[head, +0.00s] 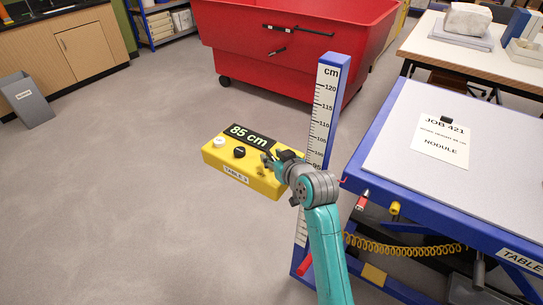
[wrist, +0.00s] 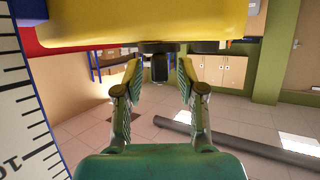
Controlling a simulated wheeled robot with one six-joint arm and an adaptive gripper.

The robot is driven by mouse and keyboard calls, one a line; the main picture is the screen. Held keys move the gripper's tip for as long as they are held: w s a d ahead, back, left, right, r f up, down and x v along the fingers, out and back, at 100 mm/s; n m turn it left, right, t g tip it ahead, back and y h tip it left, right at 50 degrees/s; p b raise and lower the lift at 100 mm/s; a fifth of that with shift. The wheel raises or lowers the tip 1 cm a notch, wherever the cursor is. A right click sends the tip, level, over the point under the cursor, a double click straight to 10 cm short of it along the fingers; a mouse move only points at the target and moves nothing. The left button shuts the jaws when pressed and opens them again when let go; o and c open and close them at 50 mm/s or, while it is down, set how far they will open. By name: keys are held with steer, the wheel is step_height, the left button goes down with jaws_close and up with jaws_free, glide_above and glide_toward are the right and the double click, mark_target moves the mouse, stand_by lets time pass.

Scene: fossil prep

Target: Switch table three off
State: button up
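A yellow control box (head: 213,157) with a green "85 cm" display (head: 249,136) stands beside the blue height scale. Its front label looks like "TABLE 3" but is small. A white button (head: 220,140) and a black knob (head: 239,152) show on its top. My gripper (head: 277,160) is at the box's right end and hides part of it. In the wrist view, my gripper (wrist: 160,70) is open below the yellow box (wrist: 150,22). A short black part (wrist: 159,68) hangs from the box between the fingers, with gaps on both sides.
A blue-framed table (head: 395,110) with a "JOB 421 NODULE" sheet (head: 440,138) is close on the right. The tall blue scale (head: 322,110) stands right behind my gripper. A red wheeled bin (head: 290,40) is at the back.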

steer(key=shift+w+a+f, duration=0.2)
steer(key=shift+w+f, duration=0.05)
steer(key=shift+w, duration=0.35)
jaws_close()
